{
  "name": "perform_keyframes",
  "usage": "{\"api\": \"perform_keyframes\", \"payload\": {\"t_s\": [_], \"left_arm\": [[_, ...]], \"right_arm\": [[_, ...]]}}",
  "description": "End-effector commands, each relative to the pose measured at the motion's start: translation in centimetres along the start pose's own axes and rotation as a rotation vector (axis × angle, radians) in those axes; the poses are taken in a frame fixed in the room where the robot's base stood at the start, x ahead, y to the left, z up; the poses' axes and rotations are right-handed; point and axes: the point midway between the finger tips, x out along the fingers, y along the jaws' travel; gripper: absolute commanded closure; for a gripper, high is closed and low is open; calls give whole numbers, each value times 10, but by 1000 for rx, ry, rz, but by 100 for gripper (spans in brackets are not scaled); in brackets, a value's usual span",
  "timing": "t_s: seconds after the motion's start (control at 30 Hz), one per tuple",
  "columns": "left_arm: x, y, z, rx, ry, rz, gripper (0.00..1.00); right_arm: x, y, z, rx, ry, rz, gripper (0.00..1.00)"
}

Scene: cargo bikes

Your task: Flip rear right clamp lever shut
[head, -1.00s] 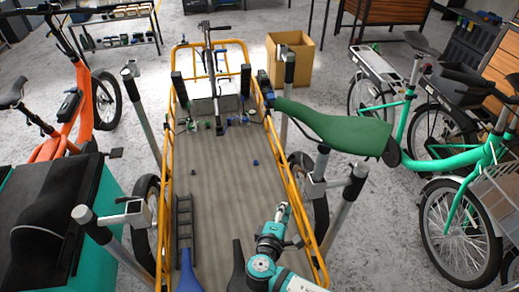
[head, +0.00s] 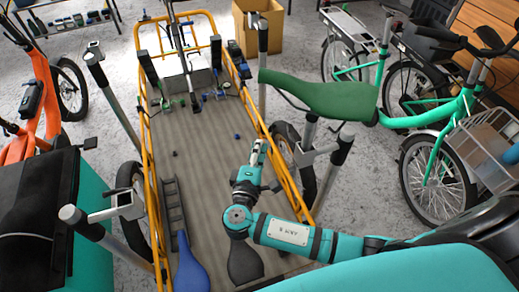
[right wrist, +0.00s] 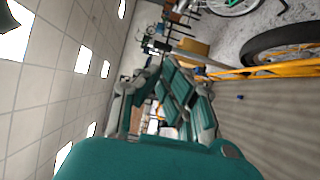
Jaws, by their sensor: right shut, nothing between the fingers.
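My right gripper (head: 258,146) is shut and empty above the cargo bed, left of the near right clamp. That clamp (head: 306,156) is a grey metal block between two grey posts just outside the yellow right rail. I cannot make out the position of its lever. The cargo bike (head: 196,124) has a long grey-brown bed in a yellow tube frame. A matching near left clamp (head: 128,205) has a thin bar pointing left to a post. In the right wrist view I cannot make out any clamp or lever. My left gripper is not in view.
A green saddle (head: 318,96) sits just beyond the right clamp. The yellow right rail (head: 287,178) runs between gripper and clamp. Green bikes (head: 428,150) stand at right.

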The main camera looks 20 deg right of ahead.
Motion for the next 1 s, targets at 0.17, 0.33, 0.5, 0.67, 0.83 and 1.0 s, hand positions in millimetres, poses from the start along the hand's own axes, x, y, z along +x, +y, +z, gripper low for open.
{"api": "perform_keyframes", "payload": {"t_s": [0.17, 0.33, 0.5, 0.67, 0.83, 1.0], "left_arm": [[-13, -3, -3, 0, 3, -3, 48], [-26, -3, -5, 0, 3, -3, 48], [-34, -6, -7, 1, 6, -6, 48], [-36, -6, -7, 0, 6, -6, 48], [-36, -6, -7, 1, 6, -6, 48], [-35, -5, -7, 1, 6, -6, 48]], "right_arm": [[42, 5, 1, -3, -2, 4, 100], [65, 4, 12, -7, 0, 1, 100], [69, 2, 32, -4, 1, -1, 100], [70, 0, 38, -1, 1, -2, 100], [70, 0, 39, 0, 1, -2, 100], [70, 0, 39, 0, 0, -2, 100]]}}
